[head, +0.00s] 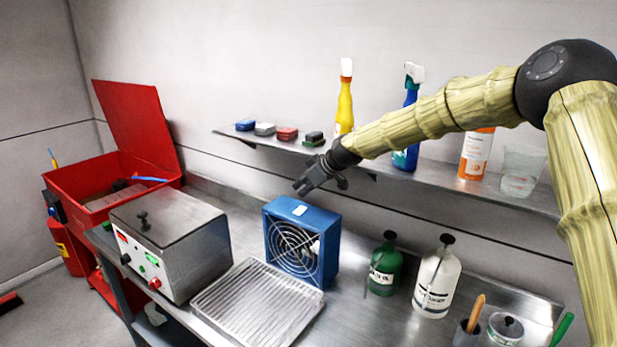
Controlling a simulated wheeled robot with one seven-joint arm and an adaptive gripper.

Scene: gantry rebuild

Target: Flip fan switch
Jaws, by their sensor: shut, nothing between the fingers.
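A blue box fan (318,222) with a round wire grille stands upright on the metal bench. A small white switch (299,210) sits on its top face, near the front edge. My gripper (299,190) is shut and empty. It shows just above the fan's top in the picture, pointing down and left, close to the switch. I cannot tell from this view whether its fingertips touch the fan. The switch's position is too small to make out.
A metal box with knobs (180,240) stands left of the fan. A ribbed metal tray (258,302) lies in front. A green bottle (383,268) and a white bottle (436,280) stand to the right. A shelf (400,178) with spray bottles runs behind my arm.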

